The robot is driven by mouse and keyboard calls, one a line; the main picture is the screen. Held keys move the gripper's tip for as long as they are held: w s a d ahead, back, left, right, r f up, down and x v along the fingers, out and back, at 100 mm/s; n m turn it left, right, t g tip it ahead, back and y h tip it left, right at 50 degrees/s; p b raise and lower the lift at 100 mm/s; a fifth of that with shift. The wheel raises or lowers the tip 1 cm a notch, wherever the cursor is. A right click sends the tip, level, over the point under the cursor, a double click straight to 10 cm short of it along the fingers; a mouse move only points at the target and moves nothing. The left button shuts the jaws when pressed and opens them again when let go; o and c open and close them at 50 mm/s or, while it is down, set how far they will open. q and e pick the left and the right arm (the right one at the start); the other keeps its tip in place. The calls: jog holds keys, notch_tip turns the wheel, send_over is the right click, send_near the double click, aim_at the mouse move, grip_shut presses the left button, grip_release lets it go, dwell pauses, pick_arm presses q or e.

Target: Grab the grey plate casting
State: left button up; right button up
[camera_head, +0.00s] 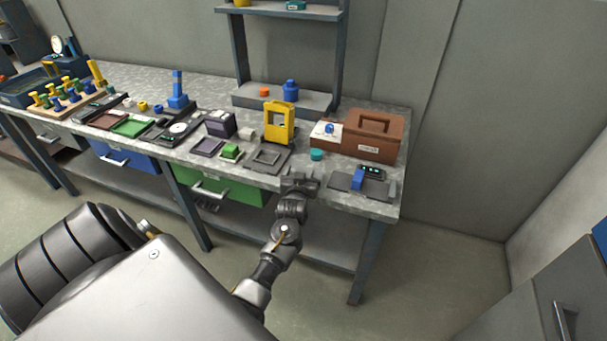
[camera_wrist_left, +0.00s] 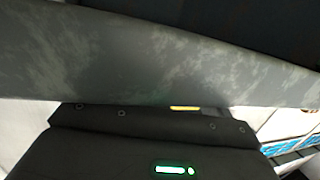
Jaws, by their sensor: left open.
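A flat grey plate with a raised square in its middle (camera_head: 268,158) lies near the front edge of the bench; it looks like the grey plate casting. My left gripper (camera_head: 301,183) is at the bench's front edge, to the right of and nearer than this plate. It is open, with nothing visible between its fingers, and apart from the plate. In the left wrist view the grey mottled bench edge (camera_wrist_left: 150,60) crosses close in front of the dark gripper body; the fingertips and the plate cannot be made out there. My right gripper is not in view.
A yellow frame (camera_head: 279,122) stands behind the plate. A small green block (camera_head: 230,152) is to its left. A shelf rack stands behind.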

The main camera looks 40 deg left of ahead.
pick_arm(q)
jog(key=shift+x, duration=1)
jog(key=c, duration=1.2)
jog(key=shift+c, duration=0.5)
jog(key=shift+r, duration=0.1)
